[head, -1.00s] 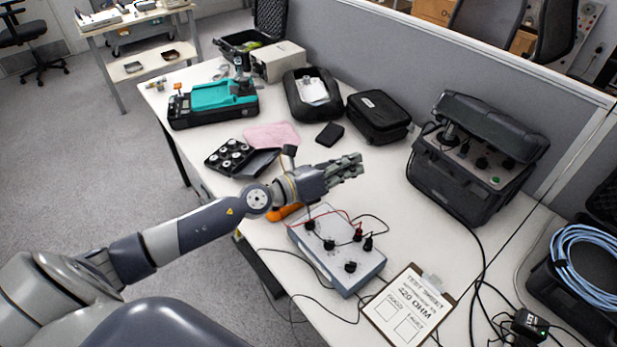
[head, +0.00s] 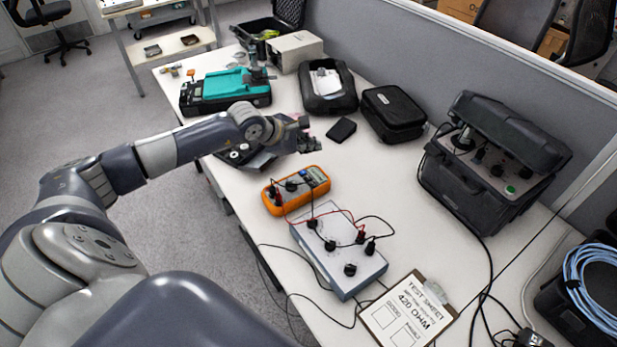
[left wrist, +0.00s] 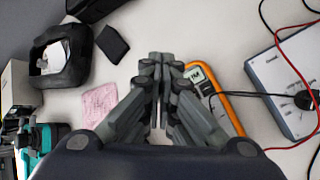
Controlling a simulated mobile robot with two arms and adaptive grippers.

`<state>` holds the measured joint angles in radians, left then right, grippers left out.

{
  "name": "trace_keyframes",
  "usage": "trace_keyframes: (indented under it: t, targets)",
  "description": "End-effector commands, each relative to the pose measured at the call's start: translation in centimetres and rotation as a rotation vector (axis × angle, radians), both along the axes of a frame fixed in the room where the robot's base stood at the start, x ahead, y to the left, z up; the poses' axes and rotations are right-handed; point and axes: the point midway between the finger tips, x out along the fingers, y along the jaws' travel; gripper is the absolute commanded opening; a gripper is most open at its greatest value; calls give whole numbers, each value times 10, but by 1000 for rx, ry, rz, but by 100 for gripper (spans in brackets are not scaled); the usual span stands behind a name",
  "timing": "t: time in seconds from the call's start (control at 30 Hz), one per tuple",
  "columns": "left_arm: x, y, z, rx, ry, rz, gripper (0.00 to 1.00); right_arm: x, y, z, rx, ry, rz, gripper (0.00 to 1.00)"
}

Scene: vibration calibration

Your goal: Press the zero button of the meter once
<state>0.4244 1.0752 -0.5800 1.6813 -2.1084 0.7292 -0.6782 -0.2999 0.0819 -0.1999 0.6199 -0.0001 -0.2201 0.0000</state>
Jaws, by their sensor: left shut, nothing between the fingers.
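The meter (head: 297,190) is an orange handheld multimeter lying on the table, with black knobs or plugs on its face and a lit display at its far end. It also shows in the left wrist view (left wrist: 228,114), partly hidden by my fingers. I cannot make out the zero button. My left gripper (head: 316,144) is over the table just behind the meter in the head view. In the left wrist view its fingertips (left wrist: 161,62) are together and empty, beside the meter's display end. My right gripper is in neither view.
A grey box with knobs (head: 338,246) stands in front of the meter, with red and black leads. A clipboard (head: 409,309) lies near the front edge. A black case (head: 392,113), a teal device (head: 226,91) and an open black instrument case (head: 487,175) stand around.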

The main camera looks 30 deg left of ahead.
Motion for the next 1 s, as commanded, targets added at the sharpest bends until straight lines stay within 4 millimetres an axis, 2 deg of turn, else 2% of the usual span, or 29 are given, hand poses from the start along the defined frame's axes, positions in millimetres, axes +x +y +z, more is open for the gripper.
trace_keyframes:
  t: [0.17, 0.37, 0.67, 0.8, 1.0]
  targets:
    - [0, -1, -2, -3, 0, 0, 0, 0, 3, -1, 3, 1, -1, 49]
    - [0, -1, -17, -4, 1, 0, 0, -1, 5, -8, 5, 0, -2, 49]
    - [0, -1, -59, -4, 2, 0, 0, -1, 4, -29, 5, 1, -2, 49]
    - [0, -1, -78, -4, -1, -1, 0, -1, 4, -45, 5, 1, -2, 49]
    - [0, -1, -89, -3, -1, 0, 0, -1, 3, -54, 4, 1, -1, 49]
